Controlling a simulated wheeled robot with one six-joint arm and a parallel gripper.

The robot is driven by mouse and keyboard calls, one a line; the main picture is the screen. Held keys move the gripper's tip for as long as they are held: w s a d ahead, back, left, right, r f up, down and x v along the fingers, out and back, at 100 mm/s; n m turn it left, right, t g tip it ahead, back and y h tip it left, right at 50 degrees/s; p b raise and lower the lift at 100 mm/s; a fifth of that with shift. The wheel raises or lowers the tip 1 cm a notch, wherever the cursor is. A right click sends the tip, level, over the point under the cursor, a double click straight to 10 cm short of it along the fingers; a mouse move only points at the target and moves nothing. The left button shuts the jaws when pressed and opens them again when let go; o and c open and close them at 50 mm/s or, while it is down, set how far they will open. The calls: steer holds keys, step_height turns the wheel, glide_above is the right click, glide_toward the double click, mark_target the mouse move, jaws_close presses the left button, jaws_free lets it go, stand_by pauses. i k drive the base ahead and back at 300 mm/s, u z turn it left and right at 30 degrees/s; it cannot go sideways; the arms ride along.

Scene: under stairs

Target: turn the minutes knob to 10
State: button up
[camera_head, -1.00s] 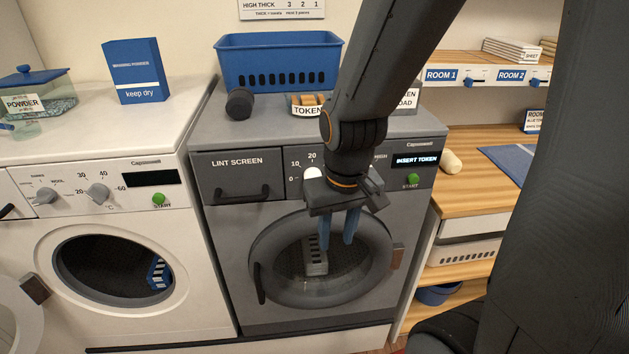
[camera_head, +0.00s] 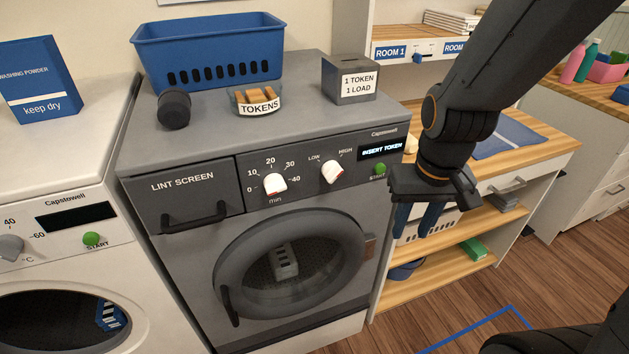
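The minutes knob (camera_head: 273,184) is a white dial with a red mark on the grey dryer's panel (camera_head: 225,185), above the word "min". The numbers 0, 10, 20, 30 and 40 run around it. It is fully in sight, but its exact setting is too small to read surely. My gripper (camera_head: 417,218) hangs pointing down, to the right of the knob and lower in the picture, in front of the shelf unit. Its two blue fingers are apart with nothing visible between them. It does not touch the knob.
A second knob (camera_head: 332,172), marked LOW and HIGH, and a green START button (camera_head: 380,169) sit right of the minutes knob. The display (camera_head: 381,149) reads INSERT TOKEN. The round dryer door (camera_head: 230,262) is shut below. Nothing visible stands directly before the minutes knob.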

mark_target(274, 183)
steer(key=z, duration=0.05)
steer(key=k, duration=0.85)
steer(key=u, duration=0.7)
